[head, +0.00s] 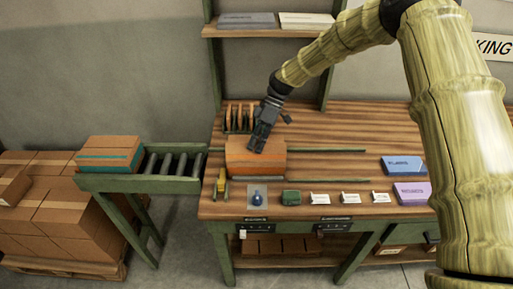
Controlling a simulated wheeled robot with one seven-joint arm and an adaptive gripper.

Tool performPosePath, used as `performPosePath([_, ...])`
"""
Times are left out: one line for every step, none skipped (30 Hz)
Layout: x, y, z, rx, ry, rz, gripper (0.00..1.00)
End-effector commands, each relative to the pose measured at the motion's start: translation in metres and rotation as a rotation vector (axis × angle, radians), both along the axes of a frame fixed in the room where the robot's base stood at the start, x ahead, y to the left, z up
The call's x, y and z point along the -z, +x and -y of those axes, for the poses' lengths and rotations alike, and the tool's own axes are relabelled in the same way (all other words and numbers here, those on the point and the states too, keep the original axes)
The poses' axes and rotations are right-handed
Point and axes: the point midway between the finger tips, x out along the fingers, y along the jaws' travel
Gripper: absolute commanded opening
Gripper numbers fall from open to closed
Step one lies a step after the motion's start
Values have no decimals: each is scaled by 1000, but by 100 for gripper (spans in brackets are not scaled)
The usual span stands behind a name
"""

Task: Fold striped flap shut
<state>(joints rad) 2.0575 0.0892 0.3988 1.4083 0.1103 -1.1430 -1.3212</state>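An orange-brown cardboard box (255,170) sits on the wooden workbench (320,150), left of the bench's middle. Its top looks orange and mostly flat. I cannot make out stripes on a flap at this size. My gripper (256,146) points down at the top of the box, near its middle. The fingertips look very close to or touching the top; I cannot tell which. The fingers are dark and small, so their opening is unclear. My gripper hides part of the box's top and back edge.
Thin rails (325,150) run right of the box. Upright orange-and-dark pieces (238,117) stand behind it. A roller conveyor (150,183) joins at left.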

Motion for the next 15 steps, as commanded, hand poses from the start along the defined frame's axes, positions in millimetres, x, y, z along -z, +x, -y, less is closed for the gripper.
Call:
performPosePath([7,4,0,2,2,-39,0])
performPosePath([9,5,0,1,3,-66,0])
performPosePath([10,6,0,2,2,-99,0])
performPosePath([11,8,0,1,3,-122,0])
performPosePath([12,8,0,1,2,-147,0])
performPosePath([13,10,0,0,2,-178,0])
performPosePath([14,11,0,1,1,-201,0])
performPosePath([15,12,0,1,1,-225,0])
performPosePath([16,13,-1,0,2,-253,0])
performPosePath([17,14,-1,1,1,-274,0])
performPosePath([18,14,-1,0,2,-294,0])
performPosePath([19,15,-1,0,2,-318,0])
performPosePath([19,16,0,0,1,-337,0])
performPosePath([20,16,0,0,0,-355,0])
performPosePath([21,17,-1,-1,1,-375,0])
